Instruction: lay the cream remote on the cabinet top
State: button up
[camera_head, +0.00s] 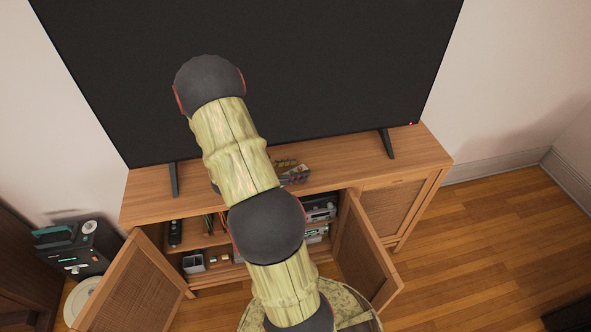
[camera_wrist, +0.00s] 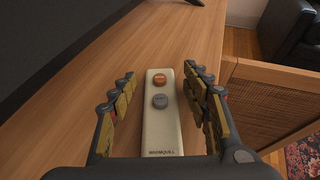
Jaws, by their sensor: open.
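The cream remote (camera_wrist: 160,115) has an orange-brown button and a grey button. In the wrist view it appears to lie flat on the wooden cabinet top (camera_wrist: 120,60), which also shows in the head view (camera_head: 335,170). My gripper (camera_wrist: 160,90) is open, with one finger on each side of the remote and visible gaps between. In the head view only part of what looks like my gripper's fingers (camera_head: 291,171) shows beside my arm. The remote cannot be made out there, and my arm covers part of the cabinet top.
A large television (camera_head: 330,70) stands along the back of the cabinet top on two feet. Two cabinet doors, left (camera_head: 135,285) and right (camera_head: 368,250), hang open, with devices on the shelves inside. A dark armchair (camera_wrist: 292,35) is far right. The cabinet top's right end looks clear.

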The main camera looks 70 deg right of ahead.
jog(key=shift+r, duration=0.2)
jog(key=p+v, duration=0.4)
jog(key=v, duration=0.8)
jog(key=shift+w+a+r, duration=0.15)
jog(key=shift+a+r, duration=0.05)
jog(key=shift+r, duration=0.05)
jog(key=a+r+m+t+y, duration=0.3)
jog(key=a+r, duration=0.5)
jog(key=a, duration=0.5)
jog(key=w+a+r+m+t+y, duration=0.1)
jog(key=a+r+m+t+y, duration=0.3)
jog(key=a, duration=1)
jog(key=a+r+m+t+y, duration=0.3)
jog(key=a+r+t, duration=0.3)
jog(key=a+r, duration=0.6)
jog(key=shift+w+a+r+m+t+y, duration=0.3)
jog(key=shift+w+a+r+m+y, duration=0.1)
jog(key=shift+a, duration=0.3)
jog(key=shift+s, duration=0.1)
jog(key=shift+c, duration=0.2)
